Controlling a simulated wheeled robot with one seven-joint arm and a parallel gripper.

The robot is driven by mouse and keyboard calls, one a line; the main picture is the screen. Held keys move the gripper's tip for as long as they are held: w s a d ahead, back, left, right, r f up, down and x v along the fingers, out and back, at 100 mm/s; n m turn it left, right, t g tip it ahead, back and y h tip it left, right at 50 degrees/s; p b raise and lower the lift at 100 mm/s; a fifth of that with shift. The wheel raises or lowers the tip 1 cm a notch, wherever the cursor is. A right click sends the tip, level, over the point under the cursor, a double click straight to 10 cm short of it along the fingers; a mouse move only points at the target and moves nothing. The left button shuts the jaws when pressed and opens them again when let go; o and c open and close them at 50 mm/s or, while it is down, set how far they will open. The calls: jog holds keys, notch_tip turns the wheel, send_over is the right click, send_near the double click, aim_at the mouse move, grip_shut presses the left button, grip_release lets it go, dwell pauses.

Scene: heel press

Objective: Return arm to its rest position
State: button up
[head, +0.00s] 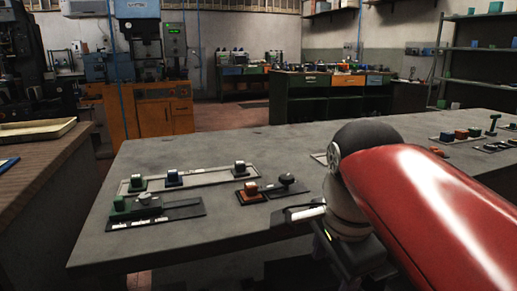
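My red arm (430,215) reaches in from the lower right and covers part of the grey table (250,160). Its pale wrist and the dark body of my gripper (350,250) show at the table's front edge. The fingertips are not clear, so I cannot tell whether it is open or shut. I see nothing clearly held in it.
Left on the table are a plate with a green block (124,205), a long tray (200,178) with several small fixtures, and an orange block (248,193) beside a dark knob (287,180). More coloured blocks (461,134) stand right. A wooden bench (50,165) is at left.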

jog(key=s+d+f+n+t, duration=0.1)
jog(key=s+d+f+n, duration=0.1)
jog(key=f+n, duration=0.4)
jog(key=s+d+f+n+t, duration=0.2)
jog(key=f+n, duration=0.4)
jog(key=n, duration=0.2)
jog(key=shift+d, duration=0.15)
jog(key=shift+f, duration=0.1)
